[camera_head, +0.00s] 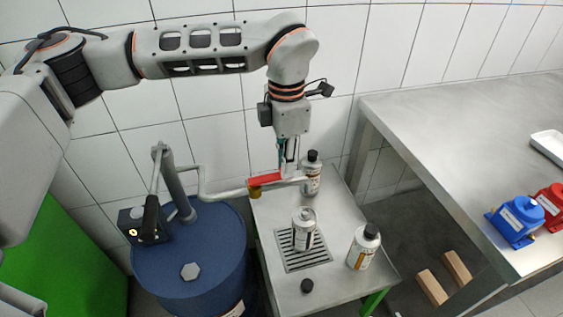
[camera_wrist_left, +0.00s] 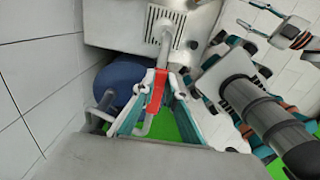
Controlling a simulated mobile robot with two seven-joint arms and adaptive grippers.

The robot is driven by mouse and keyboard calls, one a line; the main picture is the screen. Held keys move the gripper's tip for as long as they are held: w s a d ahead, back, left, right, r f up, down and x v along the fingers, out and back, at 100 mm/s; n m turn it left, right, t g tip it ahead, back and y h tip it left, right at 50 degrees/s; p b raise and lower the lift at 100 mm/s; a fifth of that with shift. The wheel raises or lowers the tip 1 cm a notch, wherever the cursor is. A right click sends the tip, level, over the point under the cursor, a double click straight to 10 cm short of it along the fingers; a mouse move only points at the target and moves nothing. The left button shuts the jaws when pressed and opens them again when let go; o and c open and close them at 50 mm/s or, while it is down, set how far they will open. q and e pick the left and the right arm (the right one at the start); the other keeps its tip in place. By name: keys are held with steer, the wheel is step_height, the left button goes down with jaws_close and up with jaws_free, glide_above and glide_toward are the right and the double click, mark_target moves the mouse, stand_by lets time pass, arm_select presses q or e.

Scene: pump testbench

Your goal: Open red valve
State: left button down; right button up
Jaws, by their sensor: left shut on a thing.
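The red valve (camera_head: 265,179) is a red lever on a brass-coloured body in the grey pipe (camera_head: 225,194) that runs from the blue drum to over the small metal table. My left gripper (camera_head: 287,166) points down at the red lever's right end. In the left wrist view, the left gripper (camera_wrist_left: 160,82) has its fingertips on either side of the red lever (camera_wrist_left: 156,93) and is shut on it. The lever appears to lie roughly along the pipe. Parts that look like my other arm show at the right of the wrist view; its jaw state is unclear.
An uncapped bottle (camera_head: 303,232) stands on the drain grate (camera_head: 287,258). Capped bottles stand behind (camera_head: 312,176) and to the right (camera_head: 362,250). A loose black cap (camera_head: 307,286) lies in front. The blue drum (camera_head: 190,270) is left; a metal bench (camera_head: 440,130) is right.

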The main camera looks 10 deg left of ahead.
arm_select(q)
steer(key=shift+w, duration=0.1)
steer(key=c, duration=2)
jaws_free()
steer(key=shift+c, duration=0.2)
step_height(320, 180, up, 12)
